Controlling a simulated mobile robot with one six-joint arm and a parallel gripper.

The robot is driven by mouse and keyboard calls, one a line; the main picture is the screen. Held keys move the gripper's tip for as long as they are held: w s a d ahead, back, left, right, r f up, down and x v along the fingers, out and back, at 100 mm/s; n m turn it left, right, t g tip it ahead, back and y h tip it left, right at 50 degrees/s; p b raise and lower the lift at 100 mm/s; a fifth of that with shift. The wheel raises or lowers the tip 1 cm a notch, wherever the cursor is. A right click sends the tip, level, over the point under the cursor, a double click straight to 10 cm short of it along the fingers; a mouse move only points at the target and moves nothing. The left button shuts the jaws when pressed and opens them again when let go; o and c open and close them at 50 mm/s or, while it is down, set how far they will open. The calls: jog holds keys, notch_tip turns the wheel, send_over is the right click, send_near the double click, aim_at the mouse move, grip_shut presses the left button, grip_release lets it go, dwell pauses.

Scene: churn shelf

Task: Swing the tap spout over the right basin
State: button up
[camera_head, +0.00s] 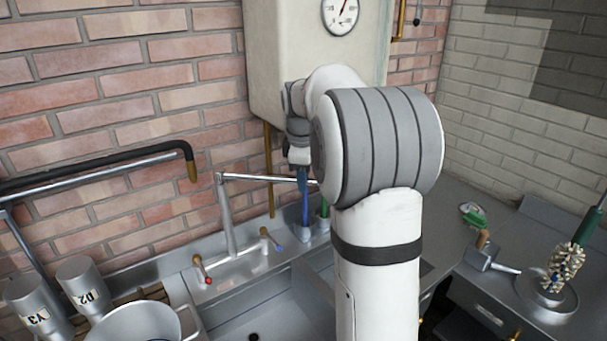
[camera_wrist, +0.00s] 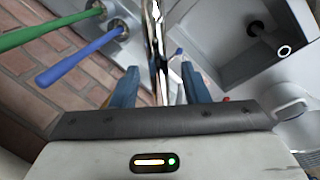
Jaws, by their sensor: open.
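The metal tap (camera_head: 229,215) stands at the back of the sink, with a red-tipped handle and a blue-tipped handle at its base. Its spout (camera_head: 262,178) reaches to the right, along the wall. My gripper (camera_head: 303,178) is at the spout's far end. In the wrist view, the spout (camera_wrist: 155,45) runs between the two blue fingers of my open gripper (camera_wrist: 160,87); I cannot tell whether they touch it. The left basin (camera_head: 262,318) is partly in view. My arm hides most of the right basin. A basin with a dark drain (camera_wrist: 235,40) shows in the wrist view.
A blue-handled brush (camera_head: 305,208) and a green-handled brush (camera_head: 324,210) stand close behind the sink, beside my gripper; their handles also show in the wrist view. A cream wall heater (camera_head: 285,60) hangs above. Metal cups and a pot (camera_head: 150,322) stand at left.

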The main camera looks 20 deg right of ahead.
notch_tip(320, 180, up, 8)
jog(key=s, duration=0.1)
jog(key=shift+s+a+f+b, duration=0.15)
jog(key=shift+a+b, duration=0.3)
